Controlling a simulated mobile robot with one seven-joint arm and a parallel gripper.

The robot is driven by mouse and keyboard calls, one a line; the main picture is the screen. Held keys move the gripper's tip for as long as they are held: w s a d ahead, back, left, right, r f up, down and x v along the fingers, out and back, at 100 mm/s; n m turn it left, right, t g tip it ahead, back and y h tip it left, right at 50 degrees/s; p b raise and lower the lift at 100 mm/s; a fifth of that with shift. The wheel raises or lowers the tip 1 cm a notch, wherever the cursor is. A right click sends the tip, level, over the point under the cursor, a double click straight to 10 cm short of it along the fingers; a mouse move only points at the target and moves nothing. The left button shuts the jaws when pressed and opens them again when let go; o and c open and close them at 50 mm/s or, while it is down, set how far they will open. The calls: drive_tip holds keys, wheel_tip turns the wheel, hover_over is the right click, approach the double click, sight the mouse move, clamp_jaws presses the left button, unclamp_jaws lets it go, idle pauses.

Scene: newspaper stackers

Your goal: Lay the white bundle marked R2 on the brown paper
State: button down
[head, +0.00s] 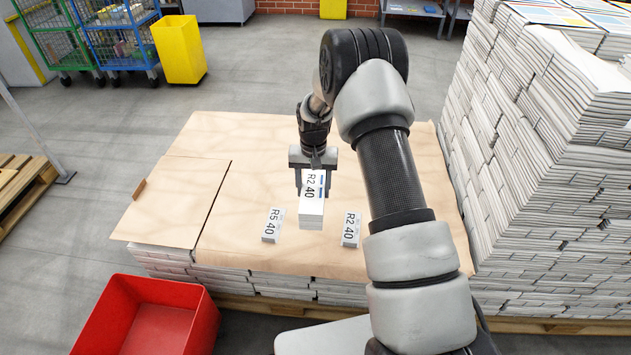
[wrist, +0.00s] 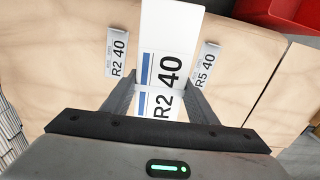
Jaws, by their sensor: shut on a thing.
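The white bundle marked R2 40 (head: 312,213) is between the fingers of my gripper (head: 315,180), which is shut on it. Its label also faces up in the wrist view (wrist: 169,40), with a blue stripe beside the print. The bundle looks held above the brown paper (head: 255,180); its underside is hidden, so I cannot tell the exact gap. The paper covers a low stack of newspapers. A small R5 40 label (head: 272,225) lies on the paper left of the bundle, and a small R2 40 label (head: 350,229) lies right of it.
A tall newspaper stack (head: 540,150) rises close on the right. A separate brown sheet (head: 170,205) covers the left part, with a small brown block (head: 139,189) at its edge. A red bin (head: 150,320) stands at front left. Bare paper lies around the labels.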

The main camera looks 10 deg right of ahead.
drive_tip(key=f+b, duration=0.1)
drive_tip(key=f, duration=0.1)
drive_tip(key=w+f, duration=0.1)
drive_tip(key=f, duration=0.2)
drive_tip(key=shift+w+f+b, duration=0.15)
drive_tip(key=shift+f+b, duration=0.2)
drive_tip(key=shift+b, duration=0.05)
drive_tip(key=shift+f, duration=0.15)
drive_tip(key=shift+f+b, duration=3)
drive_tip(key=shift+f, duration=0.75)
drive_tip(key=shift+f+b, duration=0.45)
drive_tip(key=shift+f, duration=0.15)
